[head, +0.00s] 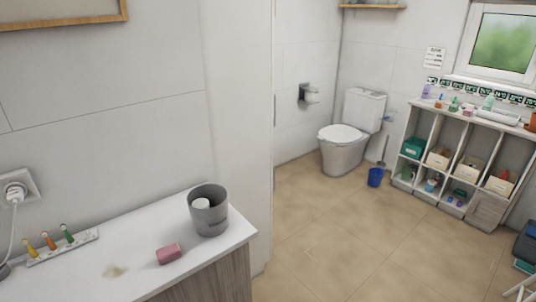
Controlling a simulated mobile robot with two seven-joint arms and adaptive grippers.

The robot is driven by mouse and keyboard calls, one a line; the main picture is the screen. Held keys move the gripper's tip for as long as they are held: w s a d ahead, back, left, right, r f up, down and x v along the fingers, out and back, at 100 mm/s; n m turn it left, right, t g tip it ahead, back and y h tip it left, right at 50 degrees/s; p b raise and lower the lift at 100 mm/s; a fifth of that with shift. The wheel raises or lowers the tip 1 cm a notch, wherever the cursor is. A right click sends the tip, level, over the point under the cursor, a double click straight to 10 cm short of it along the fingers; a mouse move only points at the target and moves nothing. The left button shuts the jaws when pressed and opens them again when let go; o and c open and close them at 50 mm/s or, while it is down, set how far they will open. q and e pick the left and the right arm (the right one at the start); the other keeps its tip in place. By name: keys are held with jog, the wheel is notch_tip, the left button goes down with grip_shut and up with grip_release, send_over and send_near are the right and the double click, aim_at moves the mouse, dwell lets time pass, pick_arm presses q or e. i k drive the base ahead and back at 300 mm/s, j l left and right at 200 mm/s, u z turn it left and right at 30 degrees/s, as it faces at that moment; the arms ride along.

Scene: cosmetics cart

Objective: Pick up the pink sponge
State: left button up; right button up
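The pink sponge (169,253) lies flat on the white countertop (140,226) at the lower left of the head view. It sits near the counter's front edge, in front of and to the left of a grey cup-like container. Nothing touches or covers it. Neither of my grippers shows in the head view.
The grey container (209,216) holds something white. A white holder (63,248) with several coloured items stands at the wall, and a beige smear (115,271) marks the counter. A toilet (349,135), blue bin (375,177) and shelf unit (460,160) stand beyond open tiled floor.

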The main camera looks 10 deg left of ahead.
aim_at(165, 253)
jog(key=u, duration=1.1)
